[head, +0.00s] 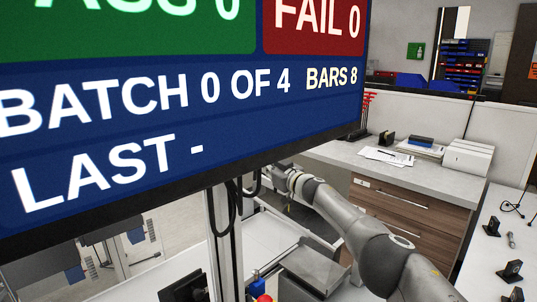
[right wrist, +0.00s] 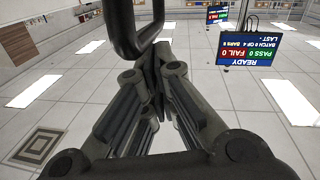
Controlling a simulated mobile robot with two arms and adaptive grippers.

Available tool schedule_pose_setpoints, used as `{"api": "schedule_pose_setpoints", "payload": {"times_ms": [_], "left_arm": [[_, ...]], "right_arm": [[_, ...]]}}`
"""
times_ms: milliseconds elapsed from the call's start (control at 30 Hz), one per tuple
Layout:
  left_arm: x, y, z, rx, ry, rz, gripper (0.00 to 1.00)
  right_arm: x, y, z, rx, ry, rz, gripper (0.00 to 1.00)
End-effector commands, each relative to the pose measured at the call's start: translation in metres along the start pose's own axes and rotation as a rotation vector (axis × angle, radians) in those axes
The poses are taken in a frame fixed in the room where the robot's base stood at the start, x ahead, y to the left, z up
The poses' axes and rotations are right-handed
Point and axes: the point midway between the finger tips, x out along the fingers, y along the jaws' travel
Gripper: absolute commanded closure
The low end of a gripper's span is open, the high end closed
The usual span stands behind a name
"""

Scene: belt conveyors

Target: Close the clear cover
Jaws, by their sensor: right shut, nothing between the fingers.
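In the right wrist view my right gripper (right wrist: 152,62) is shut, its fingers together with nothing between them. A dark, rounded U-shaped bar (right wrist: 137,42), like a handle, hangs beside the fingertips at the top. I cannot tell whether the fingertips touch it. The clear cover itself cannot be made out in either view. In the head view my right arm reaches in from the lower right, and its far end goes behind the display, so the gripper is hidden there. My left gripper is in neither view.
A large display (head: 180,110) blocks much of the head view, on a pale post (head: 223,245). A grey box-like surface (head: 315,268) lies below my right arm. A counter with drawers (head: 410,210) stands behind.

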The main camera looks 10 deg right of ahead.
Motion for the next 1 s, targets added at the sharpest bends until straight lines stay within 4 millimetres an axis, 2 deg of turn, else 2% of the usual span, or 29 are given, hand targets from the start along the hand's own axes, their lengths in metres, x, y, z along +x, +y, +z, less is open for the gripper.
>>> {"api": "schedule_pose_setpoints", "payload": {"times_ms": [33,100,300,1000], "left_arm": [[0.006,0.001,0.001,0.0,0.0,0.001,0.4],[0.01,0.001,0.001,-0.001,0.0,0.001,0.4],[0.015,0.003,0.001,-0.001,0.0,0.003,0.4],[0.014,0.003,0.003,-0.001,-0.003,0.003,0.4]], "right_arm": [[0.001,-0.002,0.01,-0.005,-0.021,-0.003,1.0],[0.001,-0.003,0.017,-0.009,-0.046,-0.007,1.0],[0.001,-0.005,0.032,-0.013,-0.094,-0.014,1.0],[0.001,-0.007,0.038,-0.011,-0.115,-0.02,1.0]]}}
